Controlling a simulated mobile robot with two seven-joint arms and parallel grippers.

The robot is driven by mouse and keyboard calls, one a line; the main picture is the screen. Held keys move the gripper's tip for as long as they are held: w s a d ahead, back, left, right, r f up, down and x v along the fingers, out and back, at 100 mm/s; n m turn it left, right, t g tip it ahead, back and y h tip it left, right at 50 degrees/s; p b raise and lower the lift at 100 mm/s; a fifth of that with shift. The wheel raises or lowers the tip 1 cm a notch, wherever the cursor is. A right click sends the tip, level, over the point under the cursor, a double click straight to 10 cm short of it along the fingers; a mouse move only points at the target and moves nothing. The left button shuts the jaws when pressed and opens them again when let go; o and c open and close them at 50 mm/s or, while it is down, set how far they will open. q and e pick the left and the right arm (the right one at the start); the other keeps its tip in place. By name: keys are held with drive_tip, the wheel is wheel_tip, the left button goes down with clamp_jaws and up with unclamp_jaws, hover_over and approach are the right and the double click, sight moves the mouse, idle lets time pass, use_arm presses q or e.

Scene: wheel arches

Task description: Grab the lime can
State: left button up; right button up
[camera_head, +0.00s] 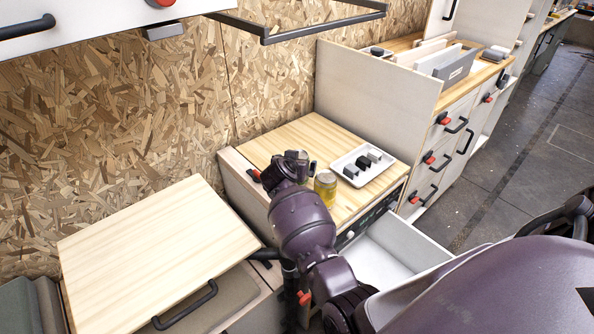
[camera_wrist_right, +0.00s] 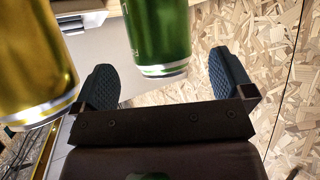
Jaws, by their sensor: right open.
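The fingers are open, and I see a gap on both sides of the can. In the head view my right gripper (camera_head: 300,163) is over the wooden counter top (camera_head: 312,137), and the green can is hidden behind it. A yellow can (camera_head: 325,187) stands upright right beside the gripper; it also shows large in the right wrist view (camera_wrist_right: 32,60). My left gripper is out of view.
A white tray (camera_head: 382,176) with small black and grey items lies right of the yellow can. An open white drawer (camera_head: 395,247) juts out below the counter. A tall pale panel (camera_head: 370,92) stands behind the tray. A chipboard wall (camera_head: 110,120) closes off the back.

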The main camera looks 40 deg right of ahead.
drive_tip(key=b+x, duration=0.1)
drive_tip(key=x, duration=0.1)
drive_tip(key=f+b+x, duration=0.1)
drive_tip(key=x, duration=0.1)
drive_tip(key=shift+a, duration=0.1)
drive_tip(key=shift+w+d, duration=0.15)
drive_tip(key=shift+d, duration=0.1)
drive_tip(key=shift+w+d+r, duration=0.1)
drive_tip(key=shift+r, duration=0.1)
drive_tip(key=c, duration=1.1)
drive_tip(key=shift+c, duration=0.6)
drive_tip(key=shift+r, duration=0.15)
